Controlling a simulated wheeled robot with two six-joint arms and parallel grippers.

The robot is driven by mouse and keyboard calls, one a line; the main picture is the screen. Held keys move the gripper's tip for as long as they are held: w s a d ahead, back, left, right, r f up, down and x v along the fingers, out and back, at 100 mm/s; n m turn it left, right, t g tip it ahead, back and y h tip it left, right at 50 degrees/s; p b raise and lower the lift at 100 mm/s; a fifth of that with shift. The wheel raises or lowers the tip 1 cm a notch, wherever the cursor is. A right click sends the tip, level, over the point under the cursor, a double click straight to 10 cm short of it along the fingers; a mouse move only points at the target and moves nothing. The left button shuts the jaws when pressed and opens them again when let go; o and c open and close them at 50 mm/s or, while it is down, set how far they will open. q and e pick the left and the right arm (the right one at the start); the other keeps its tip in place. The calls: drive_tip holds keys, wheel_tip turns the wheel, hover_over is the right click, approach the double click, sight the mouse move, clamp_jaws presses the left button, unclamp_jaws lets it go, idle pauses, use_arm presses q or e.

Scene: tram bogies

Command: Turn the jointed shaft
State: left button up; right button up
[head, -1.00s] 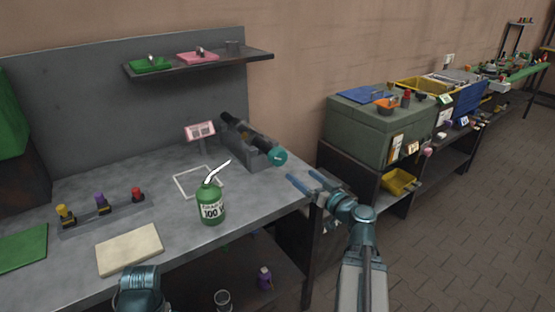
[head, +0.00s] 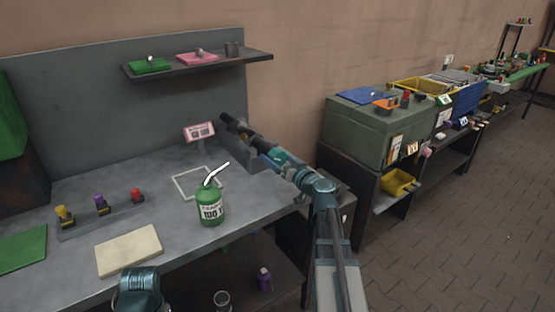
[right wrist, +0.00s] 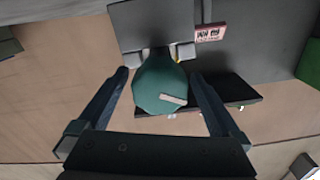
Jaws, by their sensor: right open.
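The jointed shaft (head: 236,123) is dark, with a teal knob at its near end, and lies in a grey cradle at the back right of the bench. In the right wrist view the teal knob (right wrist: 155,84) faces the camera and carries a pale bar mark. My right gripper (head: 274,159) is open at the knob and partly hides it in the head view. Its fingers (right wrist: 160,76) stand on both sides of the knob, with visible gaps. A teal piece of my left arm shows at the bottom edge of the head view; its gripper is not visible.
A green bottle (head: 211,206) with a white spout stands left of my right arm. A pink sign (head: 199,132) stands by the cradle. A shelf (head: 200,65) hangs above.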

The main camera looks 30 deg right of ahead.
drive_tip(key=c, duration=1.3)
drive_tip(key=shift+m, duration=0.3)
drive_tip(key=m, duration=1.1)
drive_tip(key=shift+m, duration=0.3)
